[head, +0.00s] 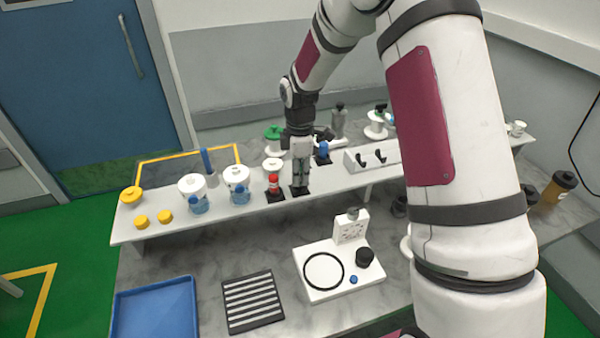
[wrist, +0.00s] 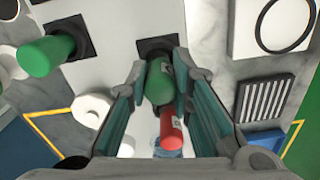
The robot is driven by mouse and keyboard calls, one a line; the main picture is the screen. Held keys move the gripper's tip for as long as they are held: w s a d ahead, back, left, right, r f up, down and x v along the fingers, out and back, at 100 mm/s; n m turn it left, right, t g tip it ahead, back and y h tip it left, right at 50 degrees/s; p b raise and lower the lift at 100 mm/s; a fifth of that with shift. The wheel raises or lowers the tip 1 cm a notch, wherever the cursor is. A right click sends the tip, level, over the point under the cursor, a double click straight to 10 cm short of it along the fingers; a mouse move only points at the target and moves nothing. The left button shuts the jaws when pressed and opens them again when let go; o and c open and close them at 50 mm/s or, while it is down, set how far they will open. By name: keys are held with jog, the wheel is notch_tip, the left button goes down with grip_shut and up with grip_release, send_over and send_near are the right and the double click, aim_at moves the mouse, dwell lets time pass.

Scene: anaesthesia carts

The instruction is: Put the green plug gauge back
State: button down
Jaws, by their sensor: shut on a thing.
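My gripper (head: 300,172) is at the shelf, pointing down just over a black square base (head: 299,190). In the wrist view its fingers (wrist: 160,100) are closed around the green plug gauge (wrist: 159,82), which lines up with the black base (wrist: 157,46) under it. I cannot tell whether the gauge's lower end is in the base. In the head view the fingers mostly hide the gauge. A red gauge (head: 273,182) stands in its own base just left of my gripper; it also shows in the wrist view (wrist: 171,132).
A blue-topped piece (head: 322,149) stands close behind on the right. A white ring (head: 273,164) and a green-topped spool (head: 273,132) are behind on the left. Lidded jars (head: 237,178) stand further left. A white fixture (head: 325,272) and a blue tray (head: 155,312) are below the shelf.

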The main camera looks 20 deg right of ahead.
jog(key=shift+f, duration=0.1)
jog(key=c, duration=1.4)
grip_release()
notch_tip(320, 180, up, 11)
jog(key=shift+r+b, duration=0.15)
jog(key=shift+b, duration=0.9)
jog(key=s+r+m+t, duration=0.3)
jog(key=s+r+m, duration=0.4)
jog(key=s+r, duration=0.6)
jog(key=s+m+t, duration=0.1)
jog(key=s+m, duration=0.2)
jog(key=s, duration=0.2)
jog(key=s+r+m, duration=0.1)
jog(key=s+m, duration=0.2)
jog(key=s, duration=0.2)
jog(key=s+m+t, duration=0.1)
jog(key=s+m, duration=0.2)
jog(key=s, duration=0.1)
jog(key=shift+s+a+r+t, duration=0.1)
jog(key=shift+s+r+t, duration=0.05)
jog(key=shift+s+t, duration=0.2)
